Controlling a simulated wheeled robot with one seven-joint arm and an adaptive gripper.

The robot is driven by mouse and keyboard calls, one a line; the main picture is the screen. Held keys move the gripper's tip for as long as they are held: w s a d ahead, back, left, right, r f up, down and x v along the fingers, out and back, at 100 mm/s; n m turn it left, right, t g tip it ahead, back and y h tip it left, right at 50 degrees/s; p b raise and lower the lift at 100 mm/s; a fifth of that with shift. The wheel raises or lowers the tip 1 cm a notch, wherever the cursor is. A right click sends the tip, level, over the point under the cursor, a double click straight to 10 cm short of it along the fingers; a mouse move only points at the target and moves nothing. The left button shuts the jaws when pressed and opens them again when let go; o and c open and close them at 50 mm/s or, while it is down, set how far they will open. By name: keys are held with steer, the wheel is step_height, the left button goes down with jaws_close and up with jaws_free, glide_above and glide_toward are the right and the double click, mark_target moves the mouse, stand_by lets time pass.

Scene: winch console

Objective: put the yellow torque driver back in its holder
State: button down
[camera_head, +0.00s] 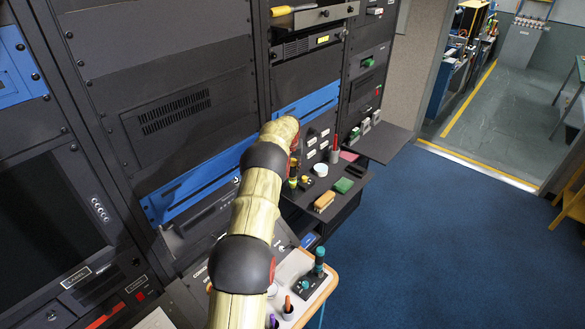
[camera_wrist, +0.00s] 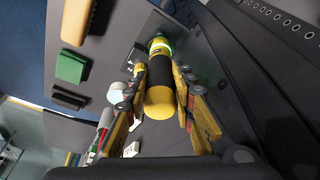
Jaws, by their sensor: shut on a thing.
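The yellow torque driver (camera_wrist: 160,100) has a black grip band and a green ring near its far end. In the wrist view it lies between the fingers of my gripper (camera_wrist: 158,108), which is shut on it. Its far end points at a dark grey surface with a dark block; whether it touches is unclear. In the head view my arm hides most of the gripper, and a small part of the driver (camera_head: 293,173) shows beside the arm's end. A small black block with a yellow top (camera_head: 306,181) stands just right of it. I cannot tell for certain which block is the holder.
On the dark shelf are a green block (camera_head: 343,186), a tan brush-like block (camera_head: 324,203) and a white round item (camera_head: 320,169). A teal-handled driver (camera_head: 319,262) stands on a wood-edged tray nearer me. Rack panels rise on the left; blue floor is clear at right.

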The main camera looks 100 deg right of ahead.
steer(key=shift+f, duration=0.45)
steer(key=c, duration=1.8)
jaws_free()
steer(key=o, duration=0.4)
steer(key=shift+f, duration=0.1)
steer(key=v, duration=1.2)
